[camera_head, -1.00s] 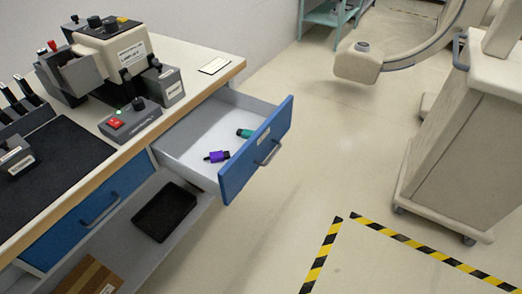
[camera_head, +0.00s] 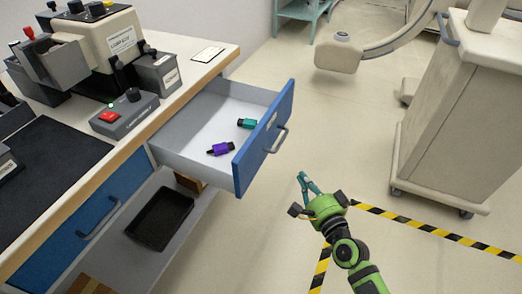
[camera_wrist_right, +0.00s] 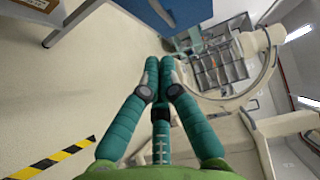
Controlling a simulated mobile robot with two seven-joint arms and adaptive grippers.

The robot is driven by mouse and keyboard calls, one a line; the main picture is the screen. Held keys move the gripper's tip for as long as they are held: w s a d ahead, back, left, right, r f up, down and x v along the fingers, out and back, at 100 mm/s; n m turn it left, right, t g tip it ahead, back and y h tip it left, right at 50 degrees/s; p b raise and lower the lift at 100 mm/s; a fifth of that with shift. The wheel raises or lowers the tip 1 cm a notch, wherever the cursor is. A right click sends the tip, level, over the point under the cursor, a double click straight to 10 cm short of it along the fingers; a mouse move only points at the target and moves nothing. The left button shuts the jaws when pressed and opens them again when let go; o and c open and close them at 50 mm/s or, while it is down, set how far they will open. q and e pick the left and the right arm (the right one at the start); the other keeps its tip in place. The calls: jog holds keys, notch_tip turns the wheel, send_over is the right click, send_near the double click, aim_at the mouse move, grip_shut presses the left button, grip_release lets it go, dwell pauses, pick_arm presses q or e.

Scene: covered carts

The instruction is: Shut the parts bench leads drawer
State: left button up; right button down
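The leads drawer (camera_head: 262,145) stands pulled out of the bench. It has a grey tray, a blue front panel and a grey handle (camera_head: 279,140). A purple connector (camera_head: 221,149) and a teal one (camera_head: 246,123) lie inside it. My right gripper (camera_head: 305,180) is in front of the drawer's blue front, lower right of the handle and apart from it. In the right wrist view its teal fingers (camera_wrist_right: 160,62) come together at the tips with nothing held, and a blue panel (camera_wrist_right: 190,10) shows at the top. My left gripper is not in view.
The bench top (camera_head: 205,72) carries a beige machine and a grey control box (camera_head: 124,114). A second blue drawer (camera_head: 85,225) is shut, with a black tray (camera_head: 160,218) on the shelf below. A beige cabinet (camera_head: 445,120) stands right. Striped tape (camera_head: 420,226) marks clear floor.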

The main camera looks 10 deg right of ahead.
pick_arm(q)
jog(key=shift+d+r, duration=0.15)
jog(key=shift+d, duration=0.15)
pick_arm(e)
jog(key=shift+m+t, duration=0.3)
jog(key=shift+w+a+r, duration=0.35)
jog(key=shift+w+a, duration=0.55)
jog(key=shift+w, duration=1.15)
jog(key=shift+w+a+r, duration=0.35)
jog(key=shift+w+a, duration=0.55)
jog(key=shift+w, duration=1.15)
jog(key=shift+w+a+r, duration=0.35)
jog(key=shift+w+a, duration=0.55)
jog(key=shift+w, duration=1.15)
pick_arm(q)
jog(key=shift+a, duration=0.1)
